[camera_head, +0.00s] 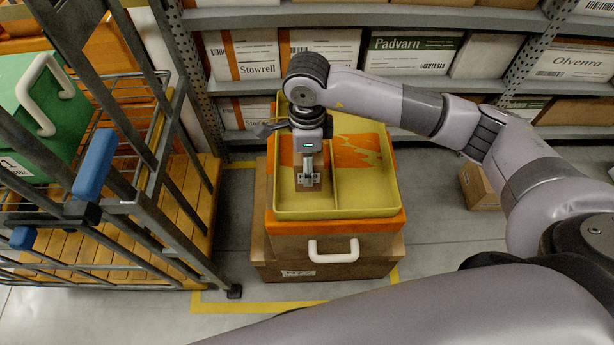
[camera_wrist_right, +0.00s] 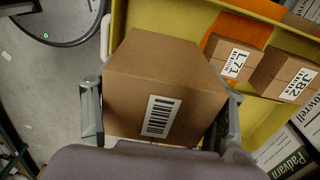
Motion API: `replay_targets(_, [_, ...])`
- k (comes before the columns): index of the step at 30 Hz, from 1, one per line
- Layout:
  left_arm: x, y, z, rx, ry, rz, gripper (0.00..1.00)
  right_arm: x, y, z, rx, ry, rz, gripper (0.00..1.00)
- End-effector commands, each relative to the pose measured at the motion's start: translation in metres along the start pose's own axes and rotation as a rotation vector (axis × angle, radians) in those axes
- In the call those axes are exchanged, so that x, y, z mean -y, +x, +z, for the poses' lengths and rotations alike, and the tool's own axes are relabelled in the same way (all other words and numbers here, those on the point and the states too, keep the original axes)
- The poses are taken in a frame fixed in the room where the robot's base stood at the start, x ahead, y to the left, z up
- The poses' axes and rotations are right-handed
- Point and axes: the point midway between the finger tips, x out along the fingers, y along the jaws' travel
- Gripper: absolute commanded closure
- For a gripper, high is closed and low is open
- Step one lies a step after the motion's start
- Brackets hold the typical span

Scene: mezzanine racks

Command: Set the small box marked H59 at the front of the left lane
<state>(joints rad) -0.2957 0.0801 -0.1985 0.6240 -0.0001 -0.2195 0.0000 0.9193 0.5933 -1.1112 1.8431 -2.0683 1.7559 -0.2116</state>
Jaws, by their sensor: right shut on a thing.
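My right gripper (camera_head: 308,180) reaches down over the left lane of the yellow two-lane tray (camera_head: 337,200). In the right wrist view, the right gripper (camera_wrist_right: 165,112) is shut on a small brown box (camera_wrist_right: 165,65), with one finger on each side. The held box has a barcode label facing the camera; no H59 marking is readable. In the same view, two small brown boxes marked L71 (camera_wrist_right: 222,62) and J82 (camera_wrist_right: 275,78) sit side by side in the tray, apart from the held box. My left gripper is not in view.
The tray rests on an orange and brown crate (camera_head: 310,262) with a white handle. A metal rack cart (camera_head: 150,215) stands at the left with a green case (camera_head: 50,115). Shelves with labelled boxes (camera_head: 410,50) run behind. The tray's right lane looks empty in the head view.

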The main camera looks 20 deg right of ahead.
Motion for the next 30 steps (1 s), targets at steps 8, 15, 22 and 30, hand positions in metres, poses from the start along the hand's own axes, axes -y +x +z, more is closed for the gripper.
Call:
replay_targets(8, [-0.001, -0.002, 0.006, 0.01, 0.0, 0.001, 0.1, 0.001, 0.034, 0.001, 0.002, 0.0, -0.001, 0.67])
replay_targets(15, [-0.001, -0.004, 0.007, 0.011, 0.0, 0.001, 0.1, -0.001, 0.063, 0.001, 0.0, -0.001, 0.002, 0.67])
replay_targets(22, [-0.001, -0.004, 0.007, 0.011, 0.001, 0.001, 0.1, 0.001, 0.077, 0.001, 0.002, -0.003, -0.002, 0.67])
replay_targets(30, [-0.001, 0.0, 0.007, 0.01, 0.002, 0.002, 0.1, 0.001, 0.08, 0.001, 0.001, -0.002, -0.001, 0.32])
